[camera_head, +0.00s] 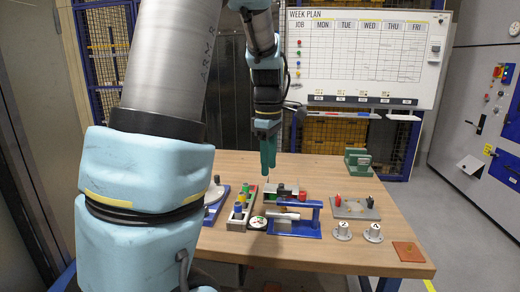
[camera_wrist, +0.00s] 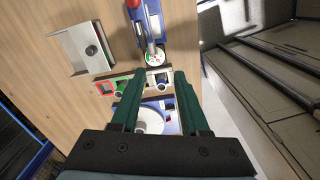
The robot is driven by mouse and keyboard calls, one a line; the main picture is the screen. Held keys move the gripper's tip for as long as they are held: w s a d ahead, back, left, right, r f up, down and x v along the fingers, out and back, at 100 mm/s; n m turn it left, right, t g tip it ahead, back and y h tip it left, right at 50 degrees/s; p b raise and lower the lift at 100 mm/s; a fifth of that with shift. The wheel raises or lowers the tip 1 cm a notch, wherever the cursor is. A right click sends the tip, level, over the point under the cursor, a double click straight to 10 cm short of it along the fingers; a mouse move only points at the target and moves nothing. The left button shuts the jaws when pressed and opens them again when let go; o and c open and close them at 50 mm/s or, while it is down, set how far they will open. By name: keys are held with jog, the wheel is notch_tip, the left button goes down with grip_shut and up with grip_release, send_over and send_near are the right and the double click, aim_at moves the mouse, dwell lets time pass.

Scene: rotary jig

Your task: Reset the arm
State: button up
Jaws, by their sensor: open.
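My gripper (camera_head: 267,158) hangs above the wooden table (camera_head: 330,172), with its green fingers pointing down. In the head view it is above the back edge of the jig pieces and touches nothing that I can see. In the wrist view my gripper (camera_wrist: 157,88) shows two green fingers spread apart with nothing between them. My arm covers the left of the head view and hides part of the table there.
A blue-handled fixture (camera_head: 295,228), a grey plate with red parts (camera_head: 355,207), two knobs (camera_head: 373,233) and an orange-brown square (camera_head: 408,251) are on the table. A green block (camera_head: 358,161) stands at the back. A whiteboard (camera_head: 360,60) is behind.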

jog(key=s+a+f+m+t, duration=0.1)
jog(key=s+a+f+m, duration=0.6)
jog(key=s+a+m, duration=0.4)
jog(key=s+m, duration=0.1)
jog(key=m, duration=0.1)
jog(key=shift+a+f+m, duration=0.2)
jog(key=shift+a+m, duration=0.1)
